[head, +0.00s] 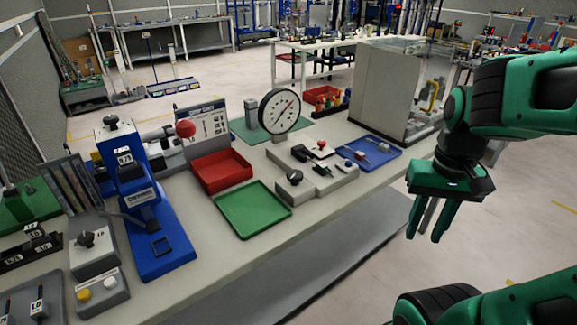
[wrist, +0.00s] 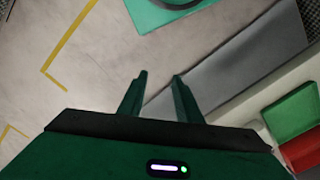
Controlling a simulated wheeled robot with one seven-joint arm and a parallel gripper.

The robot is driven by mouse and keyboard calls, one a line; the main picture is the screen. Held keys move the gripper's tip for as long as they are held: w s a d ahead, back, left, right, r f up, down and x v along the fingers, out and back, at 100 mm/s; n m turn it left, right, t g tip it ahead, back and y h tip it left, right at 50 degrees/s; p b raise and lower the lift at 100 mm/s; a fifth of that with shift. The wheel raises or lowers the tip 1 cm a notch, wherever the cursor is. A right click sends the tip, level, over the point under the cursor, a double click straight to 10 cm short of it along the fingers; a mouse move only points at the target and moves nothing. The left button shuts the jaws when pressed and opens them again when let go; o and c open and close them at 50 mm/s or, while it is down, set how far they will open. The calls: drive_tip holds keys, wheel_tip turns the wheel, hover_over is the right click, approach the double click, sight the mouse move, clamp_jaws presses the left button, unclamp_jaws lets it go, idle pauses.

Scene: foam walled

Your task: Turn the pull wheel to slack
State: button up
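My gripper (head: 424,238) hangs at the right, off the table's front edge, over the floor. In the wrist view my gripper (wrist: 158,76) has its two fingers apart with nothing between them. Which part is the pull wheel, I cannot tell for sure. A dark knob (head: 294,178) sits on a grey block in front of the round dial gauge (head: 280,111). Another dark knob (head: 111,121) tops the blue stand (head: 150,225), and a third (head: 87,238) is on a grey box at the left. My gripper touches none of them. Any slack marking is too small to read.
The long table (head: 235,262) carries a red tray (head: 221,170), a green tray (head: 252,209) and a blue tray (head: 372,152). A red ball-topped lever (head: 186,129) stands behind the red tray. A tall grey cabinet (head: 378,88) stands at the table's far end.

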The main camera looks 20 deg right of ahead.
drive_tip(key=shift+o, duration=0.4)
drive_tip(key=shift+s+d, duration=0.1)
drive_tip(key=shift+d, duration=0.2)
drive_tip(key=o, duration=0.5)
drive_tip(key=shift+s+r, duration=0.2)
drive_tip(key=shift+s, duration=0.15)
wheel_tip(320, 180, up, 8)
drive_tip(key=m, duration=2.1)
hover_over(295, 173)
wheel_tip(295, 173, down, 10)
drive_tip(key=shift+f, duration=0.2)
drive_tip(key=c, duration=1)
